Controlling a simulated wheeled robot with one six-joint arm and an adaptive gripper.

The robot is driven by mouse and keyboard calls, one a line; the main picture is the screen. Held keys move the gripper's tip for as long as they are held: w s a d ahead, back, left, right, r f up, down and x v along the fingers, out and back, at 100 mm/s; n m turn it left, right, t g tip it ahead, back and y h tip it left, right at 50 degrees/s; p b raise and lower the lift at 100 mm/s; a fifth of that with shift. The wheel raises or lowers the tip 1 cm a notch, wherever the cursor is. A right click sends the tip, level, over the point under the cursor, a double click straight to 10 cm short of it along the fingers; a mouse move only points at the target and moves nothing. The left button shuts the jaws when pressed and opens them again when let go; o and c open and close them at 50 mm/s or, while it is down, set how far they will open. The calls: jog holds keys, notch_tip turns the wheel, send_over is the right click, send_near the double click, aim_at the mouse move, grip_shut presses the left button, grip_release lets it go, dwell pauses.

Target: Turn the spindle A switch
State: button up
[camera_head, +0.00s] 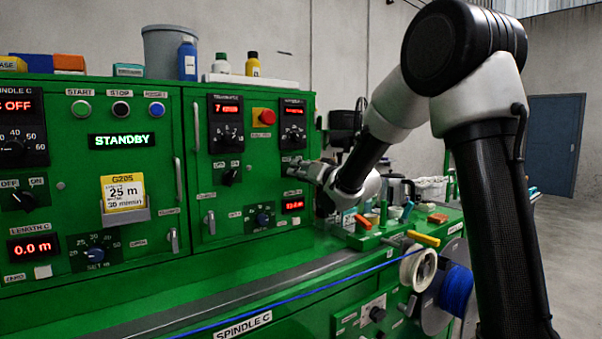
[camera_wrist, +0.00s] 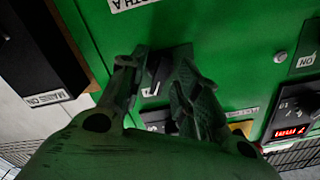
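A black rotary switch (camera_wrist: 159,73) on a dark plate sits on the green panel in the wrist view. My gripper (camera_wrist: 157,85) has one finger on each side of its knob. The fingers are apart, with the knob between them; the right finger is very close to it, and I cannot tell whether it touches. The label by the switch is covered or too small to read. In the head view my gripper (camera_head: 298,168) is at the right side of the green cabinet front, and it hides the switch there.
Another black knob (camera_head: 231,177) is left of my gripper, with red displays (camera_head: 293,112) above and a blue dial (camera_head: 263,217) below. A bench with hand tools (camera_head: 385,215) and a blue cable spool (camera_head: 456,290) lies below my arm. Open floor is at the right.

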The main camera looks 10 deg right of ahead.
grip_shut()
jog(key=shift+n, duration=0.3)
jog(key=n, duration=1.1)
dwell(0.6)
grip_release()
